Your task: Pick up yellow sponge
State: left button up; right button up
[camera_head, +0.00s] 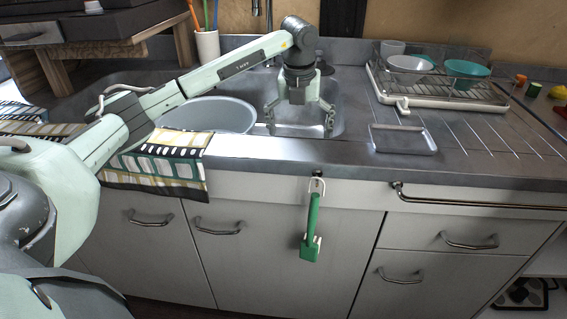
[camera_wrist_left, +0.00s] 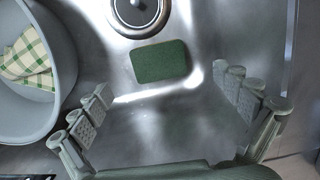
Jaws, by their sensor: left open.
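A dark green rectangular sponge (camera_wrist_left: 160,61) lies flat on the floor of the metal sink in the left wrist view, just below the drain. Only its green top face shows; I see no yellow on it. My left gripper (camera_head: 299,118) hangs over the right sink basin in the head view, pointing down. Its fingers are spread wide and empty. In the left wrist view the gripper (camera_wrist_left: 162,92) has one finger on each side, with the sponge ahead between them and apart from both. The sponge cannot be made out in the head view. My right gripper is not in view.
A grey tub (camera_head: 208,115) with a checked cloth (camera_wrist_left: 27,58) inside stands left of the gripper. The sink drain (camera_wrist_left: 140,14) is near the sponge. A dish rack (camera_head: 440,90) with bowls and an empty tray (camera_head: 403,139) are to the right. A green brush (camera_head: 312,225) hangs in front.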

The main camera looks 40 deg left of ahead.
pick_arm(q)
jog(key=shift+s+a+f, duration=0.1)
jog(key=shift+s+f, duration=0.05)
jog(key=shift+f, duration=0.75)
notch_tip(320, 180, down, 7)
jog(key=shift+c, duration=0.2)
jog(key=c, duration=0.6)
